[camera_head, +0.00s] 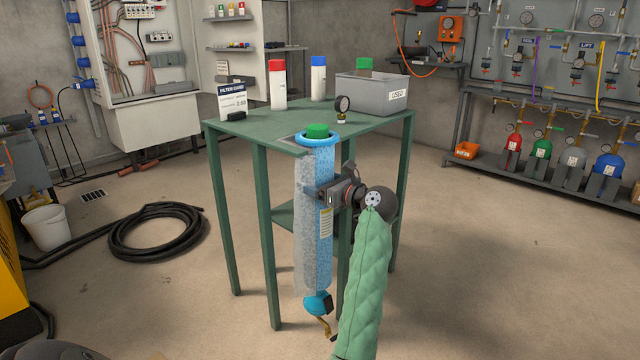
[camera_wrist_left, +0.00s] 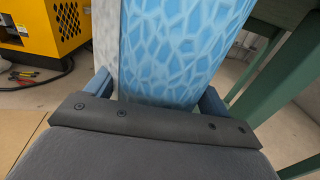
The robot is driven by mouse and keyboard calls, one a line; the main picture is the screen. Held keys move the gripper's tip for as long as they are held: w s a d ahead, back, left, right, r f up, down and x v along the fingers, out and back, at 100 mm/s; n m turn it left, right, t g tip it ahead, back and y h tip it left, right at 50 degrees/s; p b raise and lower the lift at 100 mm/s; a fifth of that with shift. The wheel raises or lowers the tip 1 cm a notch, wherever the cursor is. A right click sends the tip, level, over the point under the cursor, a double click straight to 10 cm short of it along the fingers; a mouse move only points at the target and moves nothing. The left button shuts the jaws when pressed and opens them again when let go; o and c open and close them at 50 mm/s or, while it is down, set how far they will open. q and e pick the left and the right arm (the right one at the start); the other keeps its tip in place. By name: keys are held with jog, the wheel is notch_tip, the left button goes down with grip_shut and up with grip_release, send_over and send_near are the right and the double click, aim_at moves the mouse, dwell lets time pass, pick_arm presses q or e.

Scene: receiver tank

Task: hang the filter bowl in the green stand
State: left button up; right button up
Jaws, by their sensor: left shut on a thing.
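The filter bowl (camera_head: 313,215) is a long upright cylinder, pale grey on one side and blue mesh-patterned on the other. It has a blue collar (camera_head: 301,139) with a green top (camera_head: 317,130) and a blue lower end with a brass drain. The green stand (camera_head: 262,205) is a table with a grey-edged opening (camera_head: 288,140) at its front corner. The collar overlaps this opening at tabletop height; I cannot tell whether it rests on the stand. My left gripper (camera_head: 326,192) is shut on the bowl from the right; the left wrist view shows the bowl (camera_wrist_left: 185,45) between the fingers.
On the stand are a white card (camera_head: 232,98), red-capped (camera_head: 277,88) and blue-capped (camera_head: 318,80) bottles, a small gauge (camera_head: 342,108) and a grey bin (camera_head: 372,92) with a green-capped bottle behind it. A coiled black hose (camera_head: 158,233) and white bucket (camera_head: 46,229) are on the floor at left.

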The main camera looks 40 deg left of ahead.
pick_arm(q)
jog(key=shift+w+a+r, duration=0.1)
jog(key=shift+a+r, duration=0.05)
jog(key=shift+a, duration=1.55)
dwell(0.4)
jog(key=shift+f, duration=0.35)
dwell(0.7)
